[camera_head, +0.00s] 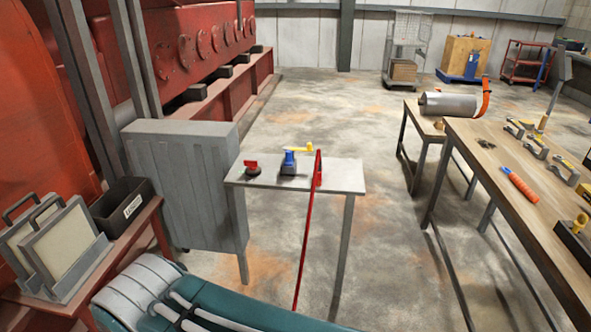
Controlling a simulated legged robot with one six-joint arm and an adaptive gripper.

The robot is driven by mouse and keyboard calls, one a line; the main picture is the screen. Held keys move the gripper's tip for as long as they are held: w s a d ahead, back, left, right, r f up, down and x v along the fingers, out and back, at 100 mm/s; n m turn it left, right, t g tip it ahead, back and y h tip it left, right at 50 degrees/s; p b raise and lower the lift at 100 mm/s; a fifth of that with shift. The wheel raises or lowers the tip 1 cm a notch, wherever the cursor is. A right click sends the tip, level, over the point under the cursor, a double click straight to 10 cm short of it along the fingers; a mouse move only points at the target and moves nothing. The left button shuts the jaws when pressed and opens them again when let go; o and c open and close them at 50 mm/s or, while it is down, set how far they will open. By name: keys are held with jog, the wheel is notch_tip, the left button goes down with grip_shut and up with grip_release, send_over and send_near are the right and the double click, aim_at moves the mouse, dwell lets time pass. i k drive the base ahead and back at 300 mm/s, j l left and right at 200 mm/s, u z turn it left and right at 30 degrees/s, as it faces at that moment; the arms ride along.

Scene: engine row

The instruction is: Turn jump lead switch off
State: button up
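A small grey table (335,176) stands in the middle, beside a grey ribbed cabinet. On its left end sits a small switch with a red handle (251,165) on a dark base. To its right is a blue device with a yellow lever (300,150), on a dark base; the lever points right. A red upright bar (317,170) stands at the table's front edge, and a red line runs from it to the floor. Which of these is the jump lead switch, I cannot tell for sure. My gripper is not in view.
The grey cabinet (187,185) and a rust-red shelf with a black bin (122,206) are at the left. A workbench (535,215) with tools and a side table with a metal cylinder (447,104) stand right. Concrete floor between the grey table and workbench is clear.

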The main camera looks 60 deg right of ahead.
aim_at(252, 165)
jog(key=z, duration=1.8)
jog(key=i, duration=1.15)
jog(key=j, duration=0.1)
